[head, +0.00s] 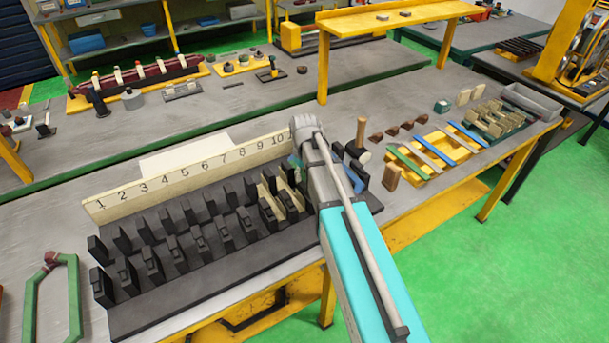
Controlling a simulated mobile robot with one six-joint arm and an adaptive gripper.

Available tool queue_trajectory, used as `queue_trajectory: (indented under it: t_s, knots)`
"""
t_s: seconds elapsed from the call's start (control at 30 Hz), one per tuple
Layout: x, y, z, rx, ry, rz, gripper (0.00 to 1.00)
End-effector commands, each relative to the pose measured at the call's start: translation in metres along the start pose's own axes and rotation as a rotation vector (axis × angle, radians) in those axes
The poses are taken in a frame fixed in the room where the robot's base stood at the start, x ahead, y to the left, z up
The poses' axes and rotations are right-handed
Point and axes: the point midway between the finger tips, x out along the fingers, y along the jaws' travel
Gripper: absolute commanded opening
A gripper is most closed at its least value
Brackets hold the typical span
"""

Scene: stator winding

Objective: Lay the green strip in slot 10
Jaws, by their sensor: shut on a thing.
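My gripper (298,166) is mostly hidden behind my own arm, over the right end of the dark slotted stator block (200,285). A small teal-green piece (295,161) shows at its left, below the 10 on the number board (190,165). It looks like part of a green strip in the shut jaws, but its ends are hidden. My arm covers much of slot 10, so I cannot tell whether the strip touches it. Cream liners (268,195) sit in slots near the right end. Another green strip (406,163) lies on the yellow rack to the right.
A mallet (361,140) and a wooden block (392,177) stand just right of my arm. The yellow rack (420,145) also holds grey and blue strips. A green frame (52,300) lies at the left. The bench front is clear of tall things.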

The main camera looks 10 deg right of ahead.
Motion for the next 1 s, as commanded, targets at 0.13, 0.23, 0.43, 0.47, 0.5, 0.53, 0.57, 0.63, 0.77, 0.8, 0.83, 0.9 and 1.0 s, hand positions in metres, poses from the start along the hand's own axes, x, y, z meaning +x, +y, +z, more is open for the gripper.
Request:
queue_trajectory:
  t_s: [0.13, 0.23, 0.43, 0.47, 0.5, 0.53, 0.57, 0.63, 0.77, 0.8, 0.83, 0.9, 1.0]
  knots:
    - [-0.0001, 0.0000, 0.0000, 0.000, 0.000, 0.000, 0.00]
    - [-0.0001, -0.0001, 0.0000, 0.000, 0.000, 0.000, 0.00]
    - [0.0000, -0.0001, 0.0000, 0.000, 0.000, 0.000, 0.00]
    - [0.0000, -0.0001, 0.0000, 0.000, 0.000, 0.000, 0.00]
    - [0.0001, -0.0001, 0.0000, 0.000, 0.000, 0.000, 0.00]
    - [0.0003, 0.0000, 0.0000, 0.000, 0.000, 0.000, 0.00]
    - [0.0004, 0.0000, 0.0000, 0.000, 0.000, 0.000, 0.00]
    - [0.0010, 0.0000, 0.0000, 0.000, 0.000, 0.000, 0.00]
    - [0.0025, 0.0000, 0.0000, 0.000, 0.000, 0.000, 0.00]
    - [0.0029, 0.0000, 0.0000, 0.000, 0.000, 0.000, 0.00]
    - [0.0033, 0.0000, 0.0000, 0.000, 0.000, 0.000, 0.00]
    - [0.0040, 0.0000, 0.0000, 0.000, 0.000, 0.000, 0.00]
    - [0.0050, 0.0000, 0.0000, 0.000, 0.000, 0.000, 0.00]
